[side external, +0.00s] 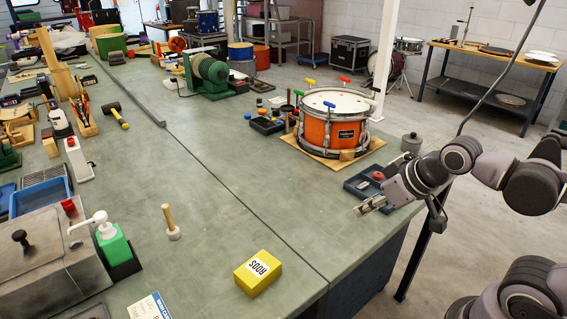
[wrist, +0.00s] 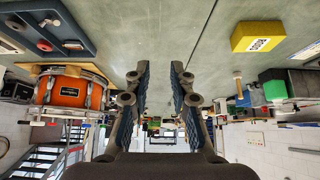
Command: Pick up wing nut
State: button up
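My gripper (side external: 364,208) is just in front of the tray in the side view, above the bench. In the wrist view my gripper (wrist: 161,66) has its two fingers apart, with nothing between them.
An orange drum (side external: 331,130) stands on a wooden board behind the tray. A yellow box marked RODS (side external: 258,274) and a wooden-handled tool (side external: 170,222) stand to the left. The bench between is clear.

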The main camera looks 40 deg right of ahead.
jog(key=w+d+f+m+g+h, duration=0.2)
jog(key=w+d+m+g, duration=0.1)
jog(key=d+m, duration=0.55)
jog(key=w+d+f+m+g+h, duration=0.1)
jog(key=w+d+m+g+h, duration=0.25)
jog(key=d+m, duration=0.5)
jog(key=shift+n+y, duration=0.3)
jog(key=shift+y, duration=0.25)
jog(key=shift+d+x, duration=0.15)
jog(key=shift+x, duration=2.5)
jog(key=shift+d+x, duration=0.15)
jog(key=shift+x, duration=2.55)
jog(key=shift+w+r, duration=0.1)
jog(key=shift+r, duration=0.05)
jog(key=shift+c, duration=0.3)
grip_shut()
